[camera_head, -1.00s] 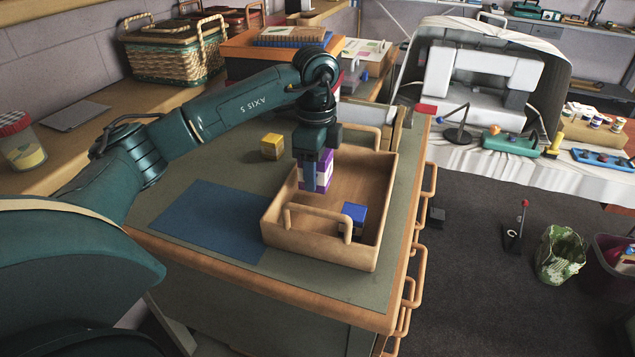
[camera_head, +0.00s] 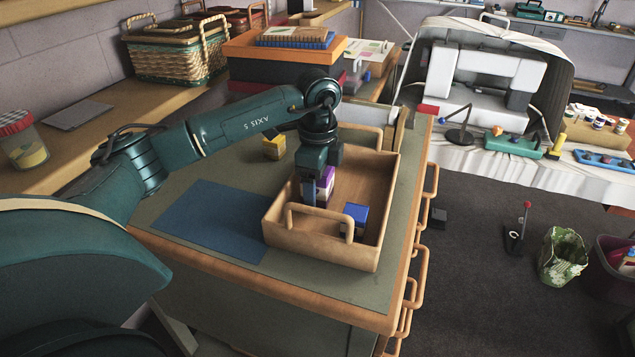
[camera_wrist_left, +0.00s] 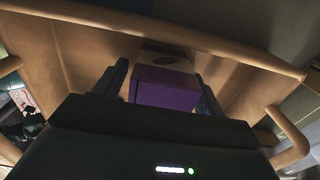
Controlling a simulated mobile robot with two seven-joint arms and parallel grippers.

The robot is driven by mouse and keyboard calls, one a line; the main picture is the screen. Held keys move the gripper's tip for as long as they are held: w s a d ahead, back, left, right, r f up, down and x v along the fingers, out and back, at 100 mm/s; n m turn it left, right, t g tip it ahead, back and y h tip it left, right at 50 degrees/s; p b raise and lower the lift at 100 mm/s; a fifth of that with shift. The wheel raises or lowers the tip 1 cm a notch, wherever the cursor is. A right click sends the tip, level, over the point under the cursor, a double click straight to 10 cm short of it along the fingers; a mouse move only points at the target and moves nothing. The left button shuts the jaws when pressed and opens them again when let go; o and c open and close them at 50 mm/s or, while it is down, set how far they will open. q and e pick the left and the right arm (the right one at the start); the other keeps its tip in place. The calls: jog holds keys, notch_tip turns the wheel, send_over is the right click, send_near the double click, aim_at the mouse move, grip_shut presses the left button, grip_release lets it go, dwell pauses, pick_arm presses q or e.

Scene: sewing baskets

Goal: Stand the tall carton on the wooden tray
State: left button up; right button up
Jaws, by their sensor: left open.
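The tall carton is purple and white (camera_head: 326,184) and stands in the wooden tray (camera_head: 362,185), toward its left side. My left gripper (camera_head: 312,192) points down into the tray at the carton and partly hides it. In the left wrist view the carton's purple face (camera_wrist_left: 165,88) lies between the two open fingers (camera_wrist_left: 160,92). The carton looks upright, but its base is hidden behind the tray wall and the gripper. My right gripper is in neither view.
A blue box (camera_head: 355,215) sits in the tray near its front handle. A yellow box (camera_head: 274,146) stands on the cabinet top behind the tray. A blue mat (camera_head: 210,222) lies flat to the left. Wicker baskets (camera_head: 172,52) stand on the back shelf.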

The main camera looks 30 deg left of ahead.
pick_arm(q)
notch_tip(320, 180, up, 12)
jog(key=shift+r, duration=0.2)
dwell(0.4)
dwell(0.5)
